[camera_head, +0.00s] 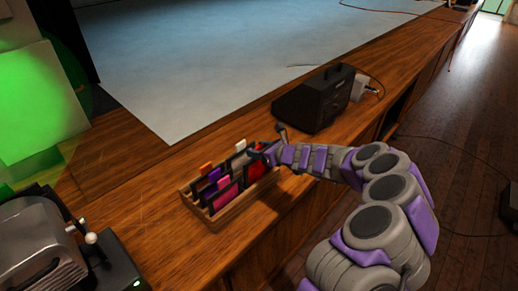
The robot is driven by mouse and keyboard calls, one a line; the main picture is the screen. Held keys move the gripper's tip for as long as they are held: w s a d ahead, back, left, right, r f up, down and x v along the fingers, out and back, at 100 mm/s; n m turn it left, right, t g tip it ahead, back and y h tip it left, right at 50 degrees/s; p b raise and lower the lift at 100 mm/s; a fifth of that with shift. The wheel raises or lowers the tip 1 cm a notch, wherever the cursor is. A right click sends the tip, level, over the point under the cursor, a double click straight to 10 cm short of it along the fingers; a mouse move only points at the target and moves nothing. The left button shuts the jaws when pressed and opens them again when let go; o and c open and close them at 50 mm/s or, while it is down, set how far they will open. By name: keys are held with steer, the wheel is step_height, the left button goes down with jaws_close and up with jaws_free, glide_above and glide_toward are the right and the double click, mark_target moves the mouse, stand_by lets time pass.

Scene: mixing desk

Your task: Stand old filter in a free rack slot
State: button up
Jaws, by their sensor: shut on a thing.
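A wooden rack (236,208) stands on the desk near its front edge, left of my gripper. It holds several dark-framed filters upright, among them a purple one (214,175) and a magenta one (225,197). An orange tab (206,167) shows at the back left. My gripper (264,150) is at the rack's right end, shut at the top of a red filter (255,172). This filter looks upright, at or in the right end of the rack. Its lower edge is hard to make out, so I cannot tell if it rests in a slot.
A black box-shaped device (316,98) stands on the desk behind my gripper, with a small white box (359,87) and cable beside it. A grey machine with a lever (40,245) is at the lower left. The wooden desk (150,205) is bare left of the rack.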

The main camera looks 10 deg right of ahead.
steer(key=shift+f+b, duration=0.4)
steer(key=shift+f, duration=1)
steer(key=o, duration=1.5)
steer(key=shift+p+v, duration=2.6)
steer(key=shift+v, duration=6.05)
steer(key=shift+d, duration=0.1)
